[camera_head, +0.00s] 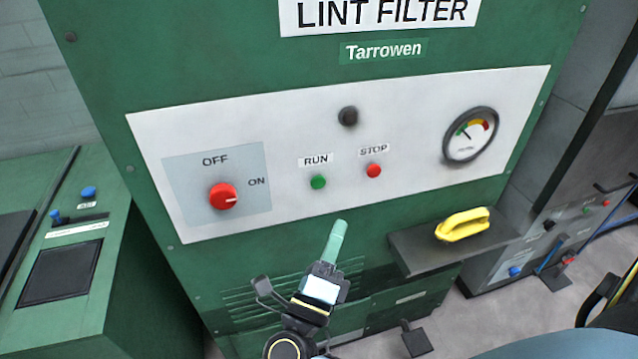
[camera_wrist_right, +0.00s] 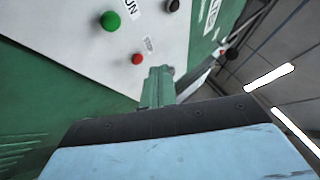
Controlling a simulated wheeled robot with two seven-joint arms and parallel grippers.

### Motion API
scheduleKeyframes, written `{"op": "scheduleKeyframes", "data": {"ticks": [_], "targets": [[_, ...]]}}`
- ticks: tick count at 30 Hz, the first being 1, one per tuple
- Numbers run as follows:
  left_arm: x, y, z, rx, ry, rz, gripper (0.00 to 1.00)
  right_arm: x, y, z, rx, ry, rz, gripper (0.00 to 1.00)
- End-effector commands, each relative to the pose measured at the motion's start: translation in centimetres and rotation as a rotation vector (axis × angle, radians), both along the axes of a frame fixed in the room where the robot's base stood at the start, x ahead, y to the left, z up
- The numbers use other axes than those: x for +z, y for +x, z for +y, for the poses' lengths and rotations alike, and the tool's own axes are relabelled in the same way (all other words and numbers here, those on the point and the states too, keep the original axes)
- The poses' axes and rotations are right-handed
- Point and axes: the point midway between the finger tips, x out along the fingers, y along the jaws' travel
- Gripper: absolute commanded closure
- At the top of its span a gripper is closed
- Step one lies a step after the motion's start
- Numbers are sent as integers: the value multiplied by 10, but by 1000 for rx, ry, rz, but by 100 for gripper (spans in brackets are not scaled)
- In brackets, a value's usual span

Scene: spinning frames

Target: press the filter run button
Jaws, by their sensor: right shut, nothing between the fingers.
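The green RUN button (camera_head: 318,182) sits on the white panel of the green lint filter cabinet, under its RUN label. It also shows in the right wrist view (camera_wrist_right: 111,21). The red STOP button (camera_head: 373,170) is to its right. My right gripper (camera_head: 340,226) is shut and empty, its green fingers pointing up below the RUN button and apart from it in the picture. In the right wrist view its fingers (camera_wrist_right: 158,84) appear below and right of the RUN button. My left gripper is not in view.
A red rotary switch (camera_head: 223,196), its pointer toward ON, is left of the buttons. A dark round knob or lamp (camera_head: 348,116) and a gauge (camera_head: 470,135) are on the panel. A shelf (camera_head: 415,257) with a yellow object (camera_head: 462,225) juts out at the right.

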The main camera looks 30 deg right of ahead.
Motion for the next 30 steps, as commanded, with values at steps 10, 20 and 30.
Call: {"op": "scheduleKeyframes", "data": {"ticks": [10,20,30], "targets": [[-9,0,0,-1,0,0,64,-1,37,-9,0,-3,-2,100],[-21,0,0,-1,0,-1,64,-1,76,-18,0,-2,0,100],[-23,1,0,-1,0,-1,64,0,85,-20,1,-2,2,100]]}}
